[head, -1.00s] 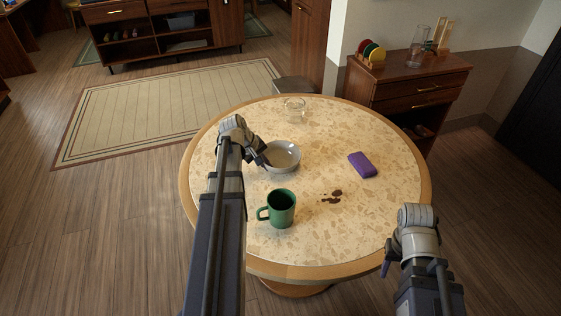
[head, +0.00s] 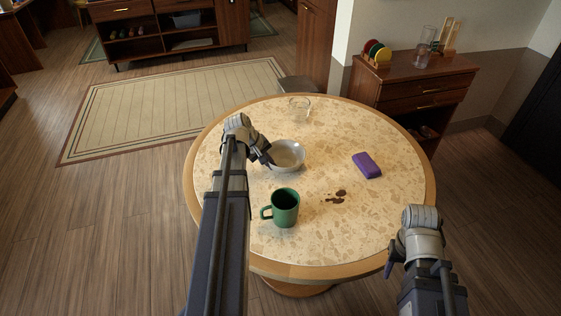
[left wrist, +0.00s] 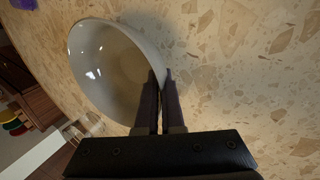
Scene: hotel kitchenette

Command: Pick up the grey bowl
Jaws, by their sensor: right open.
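The grey bowl (head: 289,165) is on the far left half of the round table, beside my left gripper (head: 269,161). In the left wrist view the bowl (left wrist: 95,65) fills the upper left. My left gripper (left wrist: 160,78) is shut on the bowl's rim there, with one finger inside the wall and one outside. I cannot tell whether the bowl's base is clear of the table. My right gripper (head: 389,262) is open and empty by the table's near right edge, mostly hidden behind its wrist.
A wooden cabinet (head: 410,90) stands behind at right.

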